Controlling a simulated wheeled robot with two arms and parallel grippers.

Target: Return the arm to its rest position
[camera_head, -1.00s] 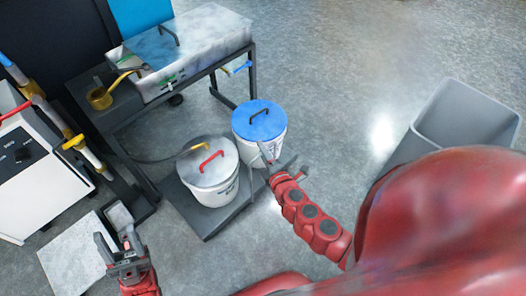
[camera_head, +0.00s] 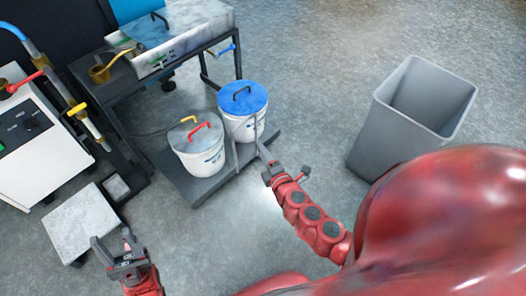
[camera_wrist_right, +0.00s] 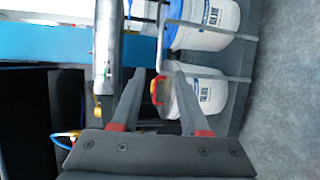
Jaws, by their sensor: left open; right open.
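My right arm is red and reaches in from the lower right of the head view. Its gripper (camera_head: 268,160) is open and empty over the floor, in front of the low shelf that carries two buckets. In the right wrist view the two fingers of this gripper (camera_wrist_right: 155,98) stand apart with nothing between them. The buckets lie beyond the fingertips there. My left gripper (camera_head: 117,246) is at the lower left of the head view. It is open and empty, near the front corner of a pale slab.
A blue-lidded bucket (camera_head: 243,113) and a grey-lidded bucket (camera_head: 197,146) stand on the low shelf (camera_head: 187,190). A grey bin (camera_head: 375,135) stands at right. A white machine (camera_head: 35,150) and a pale slab (camera_head: 82,224) are at left. Floor between shelf and bin is clear.

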